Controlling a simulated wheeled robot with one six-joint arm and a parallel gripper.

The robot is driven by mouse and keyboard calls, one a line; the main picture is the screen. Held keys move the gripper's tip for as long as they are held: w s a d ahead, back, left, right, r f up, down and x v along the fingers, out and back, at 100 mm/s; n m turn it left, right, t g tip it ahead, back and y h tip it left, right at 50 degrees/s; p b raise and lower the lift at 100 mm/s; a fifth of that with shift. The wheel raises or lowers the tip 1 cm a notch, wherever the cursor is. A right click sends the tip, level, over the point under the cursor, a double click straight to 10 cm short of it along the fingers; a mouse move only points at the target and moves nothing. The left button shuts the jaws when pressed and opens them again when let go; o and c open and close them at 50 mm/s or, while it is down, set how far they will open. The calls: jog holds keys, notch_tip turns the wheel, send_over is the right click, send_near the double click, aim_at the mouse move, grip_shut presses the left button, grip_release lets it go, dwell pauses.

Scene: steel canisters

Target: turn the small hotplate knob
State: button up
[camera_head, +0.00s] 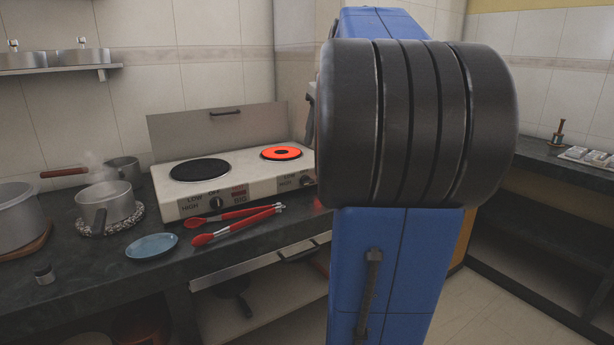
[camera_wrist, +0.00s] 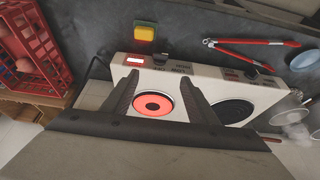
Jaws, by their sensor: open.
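The white two-burner hotplate (camera_head: 250,190) stands on the dark counter. Its small burner (camera_head: 281,153) glows orange-red, and its larger burner (camera_head: 200,170) is black. The small hotplate knob (camera_head: 306,180) is a dark knob at the right end of the front panel, close to my arm's edge in the head view. In the wrist view the small knob (camera_wrist: 159,58) lies just beyond the fingertips, with a lit red display to its left. My gripper (camera_wrist: 160,75) is open and empty, its fingers spread above the glowing burner (camera_wrist: 153,103). My arm hides the gripper in the head view.
Red-handled tongs (camera_head: 238,224) and a blue plate (camera_head: 152,246) lie in front of the hotplate. A steaming pot (camera_head: 108,203) stands at left.

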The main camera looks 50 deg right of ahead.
aim_at(308, 181)
jog(key=x, duration=1.6)
jog(key=shift+w+r, duration=0.1)
jog(key=c, duration=1.1)
